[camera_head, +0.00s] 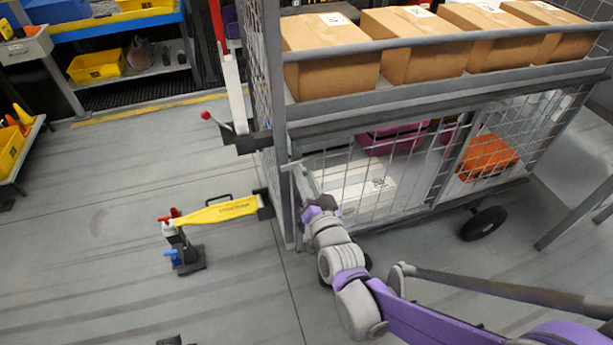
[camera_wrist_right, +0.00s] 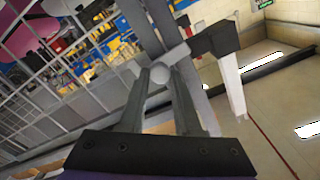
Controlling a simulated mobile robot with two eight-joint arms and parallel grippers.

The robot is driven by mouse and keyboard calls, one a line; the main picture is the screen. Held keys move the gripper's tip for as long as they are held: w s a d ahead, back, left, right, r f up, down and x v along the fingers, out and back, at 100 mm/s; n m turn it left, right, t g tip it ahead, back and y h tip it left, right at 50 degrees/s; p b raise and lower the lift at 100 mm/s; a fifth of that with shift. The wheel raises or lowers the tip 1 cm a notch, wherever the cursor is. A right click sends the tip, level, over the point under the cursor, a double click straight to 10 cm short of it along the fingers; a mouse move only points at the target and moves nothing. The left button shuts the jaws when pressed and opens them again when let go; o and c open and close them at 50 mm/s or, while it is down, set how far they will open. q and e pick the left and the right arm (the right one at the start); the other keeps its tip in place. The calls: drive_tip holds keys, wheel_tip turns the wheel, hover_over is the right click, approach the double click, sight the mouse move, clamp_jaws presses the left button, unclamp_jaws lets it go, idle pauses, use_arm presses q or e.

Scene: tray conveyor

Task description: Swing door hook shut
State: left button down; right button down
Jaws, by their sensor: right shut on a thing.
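The door hook (camera_wrist_right: 158,73) shows in the right wrist view as a pale grey piece with a rounded end between my right fingers. My right gripper (camera_wrist_right: 160,82) is shut on it, close to a grey upright post of the cage cart. In the head view my right gripper (camera_head: 299,172) is at the cart's near left corner post, and my wrist hides much of the held piece. The mesh door (camera_head: 345,170) forms the lower front of the cart. I cannot tell how far the hook is turned.
Several cardboard boxes (camera_head: 330,55) stand on the cart's upper shelf. An orange bag (camera_head: 488,157) and a white box (camera_head: 350,190) are behind the mesh. A yellow barrier arm (camera_head: 225,211) is left of the cart.

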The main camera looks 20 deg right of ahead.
drive_tip(key=shift+f+m, duration=0.2)
drive_tip(key=shift+m, duration=0.4)
drive_tip(key=c, duration=0.6)
unclamp_jaws()
drive_tip(key=s, duration=0.5)
drive_tip(key=s+p, duration=0.1)
drive_tip(key=s, duration=0.5)
drive_tip(key=shift+d, duration=0.2)
drive_tip(key=shift+w, duration=0.1)
